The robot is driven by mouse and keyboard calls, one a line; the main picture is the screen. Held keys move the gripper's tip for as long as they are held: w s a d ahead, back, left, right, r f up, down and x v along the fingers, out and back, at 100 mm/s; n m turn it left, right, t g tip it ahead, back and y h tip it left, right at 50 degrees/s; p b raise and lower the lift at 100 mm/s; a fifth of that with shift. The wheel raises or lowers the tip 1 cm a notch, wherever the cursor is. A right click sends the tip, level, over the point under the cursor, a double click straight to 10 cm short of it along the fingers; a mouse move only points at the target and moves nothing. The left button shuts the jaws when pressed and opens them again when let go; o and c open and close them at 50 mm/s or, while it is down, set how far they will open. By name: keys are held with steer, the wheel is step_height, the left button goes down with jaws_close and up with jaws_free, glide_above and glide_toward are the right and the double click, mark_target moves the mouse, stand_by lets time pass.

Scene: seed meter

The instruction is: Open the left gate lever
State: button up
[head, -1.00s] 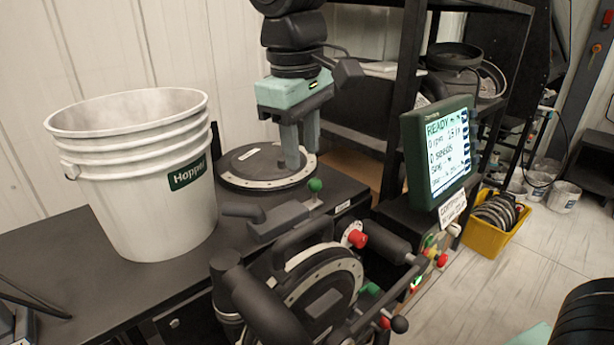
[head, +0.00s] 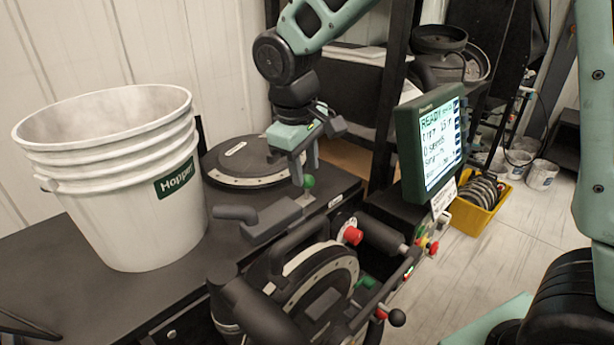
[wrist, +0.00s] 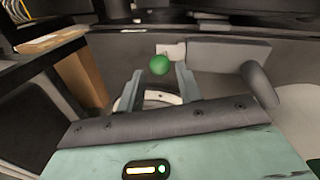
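A lever with a green ball knob (head: 308,182) stands at the end of a grey block (head: 275,220) on the machine. I see no label naming it the left gate lever. My gripper (head: 306,175) is open and points down at the knob. In the wrist view the green knob (wrist: 159,65) shows between the tips of my gripper's (wrist: 159,72) two spread fingers, with gaps on both sides. I cannot tell if a finger touches it. A second lever with a black ball knob (head: 397,317) is at the machine's front right.
A white hopper bucket (head: 110,180) stands on the dark bench at left. A round lidded disc (head: 235,165) lies behind the levers. A screen reading READY (head: 435,150) stands at right, near a red button (head: 353,236). A yellow crate (head: 473,218) is on the floor.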

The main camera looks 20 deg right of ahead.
mark_target(306, 176)
steer(key=shift+w+d+f+p, duration=0.15)
steer(key=shift+d+f+p, duration=0.05)
steer(key=shift+f, duration=0.95)
steer(key=shift+w+d+f+p, duration=0.1)
steer(key=shift+d+f+p, duration=0.1)
steer(key=shift+f, duration=0.95)
jaws_close()
steer(key=d, duration=0.1)
steer(key=w+d, duration=0.1)
steer(key=d, duration=0.1)
steer(key=w+d, duration=0.1)
steer(key=shift+d, duration=0.25)
jaws_free()
steer(key=shift+r, duration=0.1)
